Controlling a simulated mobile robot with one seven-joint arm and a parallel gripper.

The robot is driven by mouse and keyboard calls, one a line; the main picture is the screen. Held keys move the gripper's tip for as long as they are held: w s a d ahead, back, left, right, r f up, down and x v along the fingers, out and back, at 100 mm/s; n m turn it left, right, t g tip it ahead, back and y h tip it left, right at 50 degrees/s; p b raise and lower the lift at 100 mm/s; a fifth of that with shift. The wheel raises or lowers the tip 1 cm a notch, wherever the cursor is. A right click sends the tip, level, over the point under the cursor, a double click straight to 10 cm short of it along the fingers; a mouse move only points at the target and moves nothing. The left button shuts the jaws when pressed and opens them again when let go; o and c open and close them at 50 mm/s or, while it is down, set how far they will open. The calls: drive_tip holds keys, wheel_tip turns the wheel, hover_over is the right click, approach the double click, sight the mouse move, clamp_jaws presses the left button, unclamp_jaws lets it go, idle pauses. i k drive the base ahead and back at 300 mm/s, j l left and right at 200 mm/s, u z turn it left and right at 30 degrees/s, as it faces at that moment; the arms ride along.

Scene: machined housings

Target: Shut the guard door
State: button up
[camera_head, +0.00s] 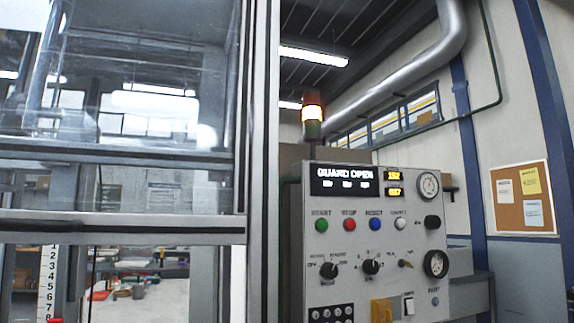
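The guard door (120,185) is a clear pane in a grey metal frame at the left of the head view. Its lower rail (120,229) runs across at mid-left, above an open gap. Through the gap a bench with small items shows. The control panel (375,225) to the right has a lit display (345,179) reading "GUARD OPEN". My gripper is not in view, and no door handle can be made out.
A grey upright post (263,160) stands between the door and the panel. A numbered scale (47,280) stands at lower left. A corkboard (523,197) hangs on the right wall.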

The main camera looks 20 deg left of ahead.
sight(17, 226)
drive_tip(key=k+j+u, duration=0.15)
drive_tip(key=k+j, duration=0.4)
drive_tip(key=j+u, duration=0.15)
drive_tip(key=u, duration=1.3)
